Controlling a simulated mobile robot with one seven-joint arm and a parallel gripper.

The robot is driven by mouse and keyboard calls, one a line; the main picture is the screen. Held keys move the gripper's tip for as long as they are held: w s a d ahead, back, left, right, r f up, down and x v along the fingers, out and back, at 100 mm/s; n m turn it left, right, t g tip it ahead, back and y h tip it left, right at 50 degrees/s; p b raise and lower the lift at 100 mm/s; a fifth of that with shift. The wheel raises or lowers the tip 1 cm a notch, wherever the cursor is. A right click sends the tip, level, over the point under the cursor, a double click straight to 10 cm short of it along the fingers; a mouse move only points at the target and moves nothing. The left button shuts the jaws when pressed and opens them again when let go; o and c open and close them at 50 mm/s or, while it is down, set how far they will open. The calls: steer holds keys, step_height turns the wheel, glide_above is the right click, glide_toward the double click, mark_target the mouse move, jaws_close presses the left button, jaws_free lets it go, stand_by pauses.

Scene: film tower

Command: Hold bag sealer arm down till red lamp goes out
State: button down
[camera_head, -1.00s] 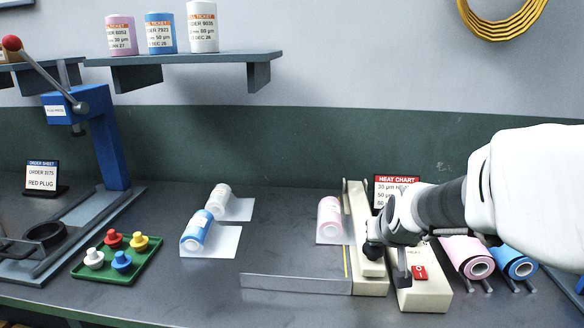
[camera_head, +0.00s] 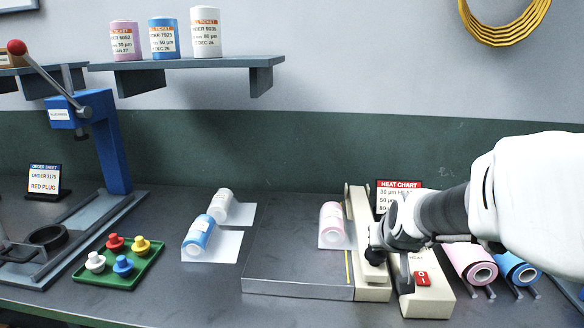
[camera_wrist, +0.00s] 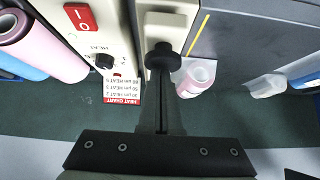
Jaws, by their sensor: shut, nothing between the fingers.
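The bag sealer is a cream unit with a long bar (camera_head: 372,287) and, to its right, a control box (camera_head: 428,302) with a red switch (camera_head: 421,278). The switch also shows in the wrist view (camera_wrist: 81,17). My gripper (camera_head: 378,248) is shut and empty, over the sealer arm's front part. In the wrist view its fingers (camera_wrist: 161,75) point at the arm's black knob (camera_wrist: 162,54) and appear against it; contact is hard to confirm. The arm looks low along the bar. A small spot beside the black dial (camera_wrist: 103,60) may be the lamp; whether it is lit is unclear.
A heat chart (camera_head: 399,192) stands behind the sealer. Pink (camera_head: 468,263) and blue (camera_head: 519,270) rolls lie right of it. A green plug tray (camera_head: 148,271) and blue press (camera_head: 106,150) stand left.

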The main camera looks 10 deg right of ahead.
steer(key=shift+s+f+g, duration=0.2)
steer(key=shift+s+f, duration=0.05)
steer(key=shift+f, duration=0.35)
steer(key=shift+s+f+g, duration=0.2)
steer(key=shift+s+f, duration=0.05)
steer(key=shift+f, duration=0.3)
steer(key=shift+t, duration=0.4)
steer(key=r+p, duration=0.1)
steer(key=r, duration=0.1)
steer(key=r+p, duration=0.1)
steer(key=r, duration=0.1)
steer(key=r+p, duration=0.1)
steer(key=r, duration=0.2)
steer(key=shift+w+p, duration=0.3)
steer(key=shift+p, duration=0.1)
steer(key=p+v, duration=0.1)
steer(key=v, duration=0.8)
steer(key=s+a+r+n+g+p, duration=0.1)
steer(key=s+a+r+p, duration=0.2)
steer(key=s, duration=0.5)
steer(key=s+a+r+n+g+y+p, duration=0.1)
steer(key=s+a+r+p, duration=0.2)
steer(key=s+a+p, duration=0.2)
steer(key=s+p, duration=0.1)
steer(key=s, duration=0.2)
steer(key=shift+a+g+y, duration=0.3)
steer(key=shift+g, duration=0.1)
